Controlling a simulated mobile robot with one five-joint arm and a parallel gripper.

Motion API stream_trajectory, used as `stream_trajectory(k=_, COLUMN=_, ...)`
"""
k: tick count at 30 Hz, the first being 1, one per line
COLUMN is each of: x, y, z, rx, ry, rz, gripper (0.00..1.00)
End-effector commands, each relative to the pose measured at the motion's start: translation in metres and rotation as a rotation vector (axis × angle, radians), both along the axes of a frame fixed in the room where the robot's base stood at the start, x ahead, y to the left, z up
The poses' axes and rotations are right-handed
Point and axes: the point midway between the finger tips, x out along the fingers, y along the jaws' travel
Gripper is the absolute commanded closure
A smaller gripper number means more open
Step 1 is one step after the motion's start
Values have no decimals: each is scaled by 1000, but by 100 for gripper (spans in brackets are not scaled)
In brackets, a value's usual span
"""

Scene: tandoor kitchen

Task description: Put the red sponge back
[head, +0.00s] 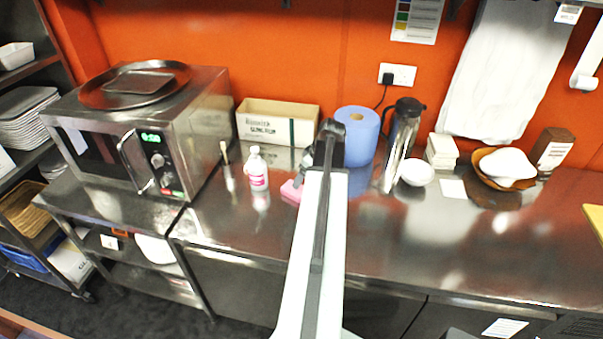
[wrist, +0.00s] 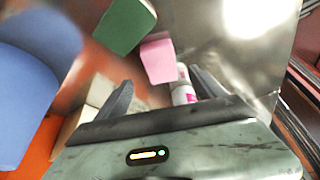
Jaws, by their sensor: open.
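The red sponge looks pink. In the head view the sponge (head: 291,191) lies on the steel counter (head: 420,230), partly hidden behind my arm. In the wrist view the sponge (wrist: 158,62) lies beyond the fingertips, towards the top centre. My gripper (wrist: 162,88) is open and empty, with its two dark fingers spread. In the head view my gripper (head: 329,142) is at the far end of my pale arm, over the counter, and its fingers are hard to make out.
A dark green block (wrist: 124,25) sits beside the sponge. A white and pink bottle (head: 257,168) stands left of it. A blue paper roll (head: 357,135), a steel flask (head: 402,140) and a cardboard box (head: 278,122) stand behind. The front right counter is clear.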

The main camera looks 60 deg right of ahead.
Motion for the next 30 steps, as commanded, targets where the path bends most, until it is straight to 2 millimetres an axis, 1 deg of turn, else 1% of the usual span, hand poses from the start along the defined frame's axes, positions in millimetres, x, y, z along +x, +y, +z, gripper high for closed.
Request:
stream_trajectory(k=1, x=-4, y=1, z=20, rx=0, ry=0, rz=-1, gripper=21)
stream_trajectory(k=4, x=-10, y=1, z=29, rx=0, ry=0, rz=0, gripper=21)
stream_trajectory(k=14, x=-12, y=0, z=27, rx=0, ry=0, rz=0, gripper=21)
stream_trajectory(k=16, x=-6, y=6, z=27, rx=3, ry=3, rz=3, gripper=21)
stream_trajectory(k=17, x=1, y=12, z=26, rx=8, ry=7, rz=8, gripper=21)
stream_trajectory(k=19, x=29, y=38, z=25, rx=28, ry=25, rz=24, gripper=21)
stream_trajectory(k=20, x=46, y=56, z=24, rx=40, ry=37, rz=31, gripper=21)
stream_trajectory(k=21, x=70, y=83, z=22, rx=56, ry=59, rz=43, gripper=21)
stream_trajectory(k=23, x=107, y=133, z=20, rx=80, ry=96, rz=59, gripper=21)
stream_trajectory(k=24, x=130, y=169, z=18, rx=93, ry=124, rz=69, gripper=21)
stream_trajectory(k=26, x=157, y=222, z=16, rx=106, ry=166, rz=79, gripper=21)
stream_trajectory(k=27, x=172, y=258, z=15, rx=111, ry=194, rz=86, gripper=21)
stream_trajectory(k=29, x=190, y=313, z=13, rx=111, ry=235, rz=92, gripper=21)
stream_trajectory(k=30, x=198, y=349, z=12, rx=107, ry=261, rz=96, gripper=21)
